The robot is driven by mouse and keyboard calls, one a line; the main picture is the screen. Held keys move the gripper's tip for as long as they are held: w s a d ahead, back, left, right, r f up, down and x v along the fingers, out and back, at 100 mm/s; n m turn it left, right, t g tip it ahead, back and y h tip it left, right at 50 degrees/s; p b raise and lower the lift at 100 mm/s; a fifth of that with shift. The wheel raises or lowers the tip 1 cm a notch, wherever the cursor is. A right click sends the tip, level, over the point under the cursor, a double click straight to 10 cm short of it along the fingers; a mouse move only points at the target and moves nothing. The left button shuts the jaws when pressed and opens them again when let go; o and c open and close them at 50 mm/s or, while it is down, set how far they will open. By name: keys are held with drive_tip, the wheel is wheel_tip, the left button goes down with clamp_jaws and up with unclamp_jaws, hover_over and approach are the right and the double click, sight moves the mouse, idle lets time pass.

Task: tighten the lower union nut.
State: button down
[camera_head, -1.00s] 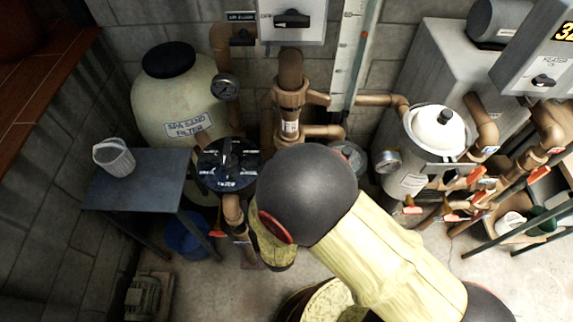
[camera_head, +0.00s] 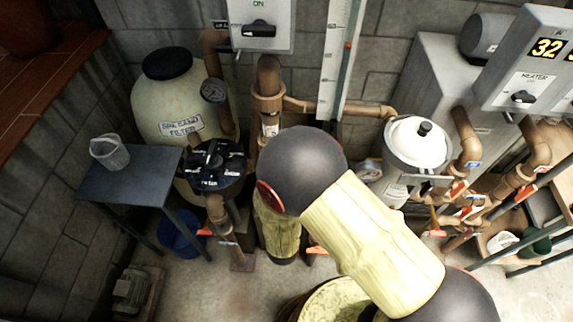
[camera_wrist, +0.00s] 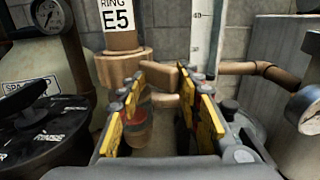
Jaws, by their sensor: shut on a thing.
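The copper-brown pipe with a large union nut (camera_wrist: 122,68) stands left of centre in the wrist view, below a white tag (camera_wrist: 117,15) reading "RING E5". I take this to be the lower union nut. My gripper (camera_wrist: 168,85), with yellow finger pads, is at its lower right. The jaws are shut on a brown fitting part, most likely the nut, but the contact is partly hidden by the left finger. In the head view, my arm's dark joint covers the gripper and the lower fitting; the tag (camera_head: 270,125) shows just above it.
A spa sand filter (camera_head: 165,105) and black multiport valve (camera_head: 215,165) stand at the left. A small table (camera_head: 125,190) holds a clear cup (camera_head: 109,152). A white-lidded canister (camera_head: 418,143) and valve pipes crowd the right. A scale board (camera_head: 335,60) is behind.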

drive_tip(key=shift+d+f, duration=0.4)
drive_tip(key=shift+d, duration=0.15)
drive_tip(key=c, duration=1.8)
unclamp_jaws()
drive_tip(key=shift+w, duration=0.1)
drive_tip(key=shift+o, duration=0.4)
drive_tip(key=shift+w+d+f, duration=0.15)
drive_tip(key=shift+w, duration=0.1)
drive_tip(key=shift+c, duration=0.5)
drive_tip(key=shift+s, duration=0.1)
drive_tip(key=shift+s, duration=0.2)
drive_tip(key=s, duration=0.3)
drive_tip(key=s+a, duration=0.1)
drive_tip(key=s, duration=0.3)
drive_tip(key=s+a, duration=0.1)
drive_tip(key=s, duration=0.3)
drive_tip(key=shift+s+a+r, duration=0.15)
drive_tip(key=shift+a+r, duration=0.1)
drive_tip(key=shift+r, duration=0.05)
